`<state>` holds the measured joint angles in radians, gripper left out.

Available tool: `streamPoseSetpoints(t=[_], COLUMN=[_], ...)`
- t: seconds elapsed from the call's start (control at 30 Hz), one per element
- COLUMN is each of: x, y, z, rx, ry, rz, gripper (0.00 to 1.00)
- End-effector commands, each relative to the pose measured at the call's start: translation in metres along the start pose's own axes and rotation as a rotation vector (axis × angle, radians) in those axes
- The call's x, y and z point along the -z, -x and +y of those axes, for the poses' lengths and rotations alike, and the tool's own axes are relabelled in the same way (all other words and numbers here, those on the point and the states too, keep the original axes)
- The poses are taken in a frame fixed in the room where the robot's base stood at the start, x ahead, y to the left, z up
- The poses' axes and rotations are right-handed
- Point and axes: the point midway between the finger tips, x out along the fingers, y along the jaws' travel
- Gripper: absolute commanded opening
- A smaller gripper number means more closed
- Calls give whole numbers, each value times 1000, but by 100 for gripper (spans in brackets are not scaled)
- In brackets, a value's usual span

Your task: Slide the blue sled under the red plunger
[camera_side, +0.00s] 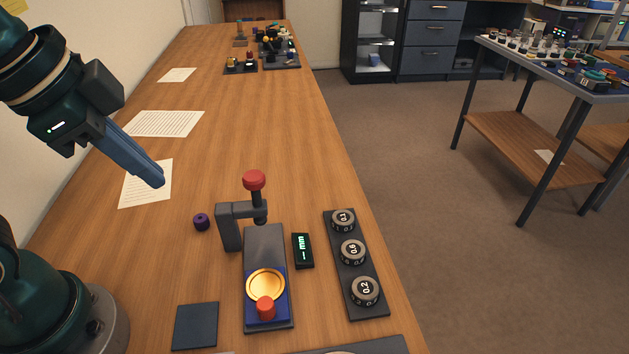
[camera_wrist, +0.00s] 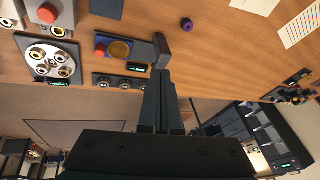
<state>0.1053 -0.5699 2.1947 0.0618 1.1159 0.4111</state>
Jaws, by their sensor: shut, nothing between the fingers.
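The blue sled (camera_side: 282,307) sits at the near end of a dark grey track (camera_side: 264,243). It carries a round gold disc (camera_side: 265,284) and a red knob (camera_side: 265,308). The red plunger (camera_side: 254,181) stands upright in a dark bracket (camera_side: 229,228) over the track's far end, with the sled apart from it on the near side. In the wrist view the sled's gold disc (camera_wrist: 118,49) shows left of the fingers; I cannot make out the plunger there. My gripper (camera_side: 160,182) is shut and empty, raised above the table, left of the bracket.
A small display (camera_side: 303,251) and a strip of several numbered dials (camera_side: 352,252) lie right of the track. A purple ring (camera_side: 201,222) lies left of the bracket, a dark square pad (camera_side: 195,326) left of the track's near end. Papers (camera_side: 163,123) lie farther back.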

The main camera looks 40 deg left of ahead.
Motion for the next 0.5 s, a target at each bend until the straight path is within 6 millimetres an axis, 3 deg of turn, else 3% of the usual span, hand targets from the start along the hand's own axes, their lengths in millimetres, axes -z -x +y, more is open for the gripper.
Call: streamPoseSetpoints(t=[0.27,0.5], x=[48,81], y=[4,-6], z=[25,71], rx=[-93,-163], ry=[-549,-966], rz=[-96,-163], gripper=[0,0])
